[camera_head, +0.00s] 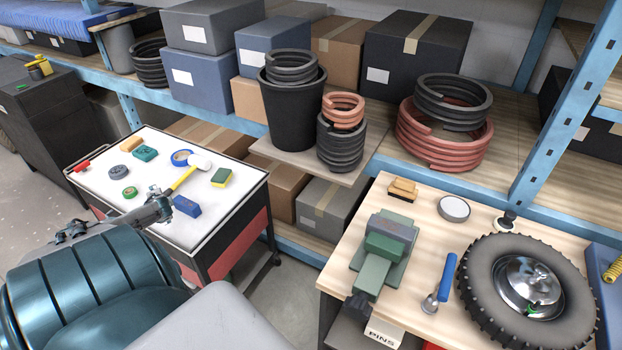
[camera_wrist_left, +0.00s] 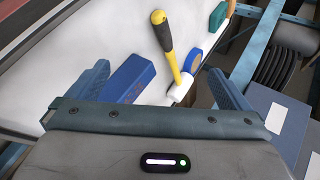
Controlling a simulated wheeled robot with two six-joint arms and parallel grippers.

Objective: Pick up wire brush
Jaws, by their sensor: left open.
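No wire brush can be told for certain. A tan block (camera_head: 131,143) lies at the far edge of the white-topped cart (camera_head: 110,205), and its end shows at the top of the left wrist view (camera_wrist_left: 231,9). A wooden block with a dark layer (camera_head: 402,190) lies at the back of the right workbench. Either could be a brush; bristles are too small to make out. My left gripper (camera_head: 160,207) is over the cart's near side, open and empty. In the left wrist view its fingers (camera_wrist_left: 158,75) stand wide apart, with a blue block (camera_wrist_left: 131,79) beside the left one. My right gripper is not in view.
The cart also holds a yellow-handled mallet (camera_head: 185,177), blue tape (camera_head: 181,158), a teal block (camera_head: 145,153), a sponge (camera_head: 221,177) and tape rolls. The workbench (camera_head: 420,225) carries a vise-like green block, a blue-handled tool (camera_head: 440,284) and a tire (camera_head: 490,300). Shelves stand behind.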

